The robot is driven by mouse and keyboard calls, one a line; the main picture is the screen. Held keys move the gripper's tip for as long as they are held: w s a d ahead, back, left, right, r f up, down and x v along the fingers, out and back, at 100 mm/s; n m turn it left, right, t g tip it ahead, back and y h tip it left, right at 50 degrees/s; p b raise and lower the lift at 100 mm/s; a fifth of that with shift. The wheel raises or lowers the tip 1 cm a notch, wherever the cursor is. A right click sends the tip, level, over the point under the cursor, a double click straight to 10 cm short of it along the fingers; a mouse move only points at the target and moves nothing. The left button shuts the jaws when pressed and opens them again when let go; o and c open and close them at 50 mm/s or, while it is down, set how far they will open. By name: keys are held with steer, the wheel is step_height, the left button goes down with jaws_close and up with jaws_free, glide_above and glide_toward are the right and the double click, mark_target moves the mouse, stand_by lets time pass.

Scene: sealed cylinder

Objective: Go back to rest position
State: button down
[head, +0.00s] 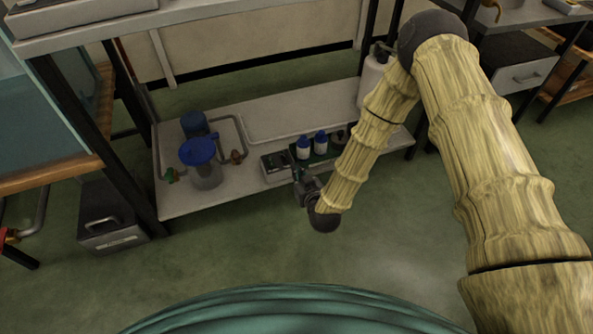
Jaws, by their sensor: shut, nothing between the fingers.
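My arm comes in from the right edge, bends at a dark elbow near the top, and reaches down to the middle of the picture. My gripper (303,180) is at its end, in front of the low shelf's front edge. It is small, partly hidden by my wrist, and shut with nothing visible in it. Two white bottles with blue caps, a left one (303,150) and a right one (320,143), stand in a dark green holder just behind it.
The low white shelf (190,204) carries a blue-lidded clear vessel (205,172) with pipes, a small grey device (275,168) and a large white bottle (372,80). An upper shelf (100,27) overhangs it. A dark metal box (110,222) stands at left. The green floor in front is clear.

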steer(key=shift+s, duration=0.1)
steer(key=s+d+f+m+g+h, duration=0.1)
steer(key=s+d+f+g, duration=0.25)
steer(key=s+d, duration=0.4)
steer(key=s+d+f+m+g+h, duration=0.1)
steer(key=s+d+f+g+h, duration=0.25)
steer(key=s, duration=0.75)
steer(key=s+d+f+m+g+y, duration=0.1)
steer(key=s+d+f+g, duration=0.25)
steer(key=s+d, duration=0.5)
steer(key=s+d+r+m+g+h+p, duration=0.1)
steer(key=s+d+g, duration=0.1)
steer(key=s, duration=0.5)
steer(key=s+d+r+m+g+h, duration=0.1)
steer(key=s+d, duration=0.2)
steer(key=s, duration=0.3)
step_height(320, 180, up, 36)
steer(key=p, duration=3.6)
steer(key=shift+a, duration=0.25)
steer(key=shift+w, duration=0.1)
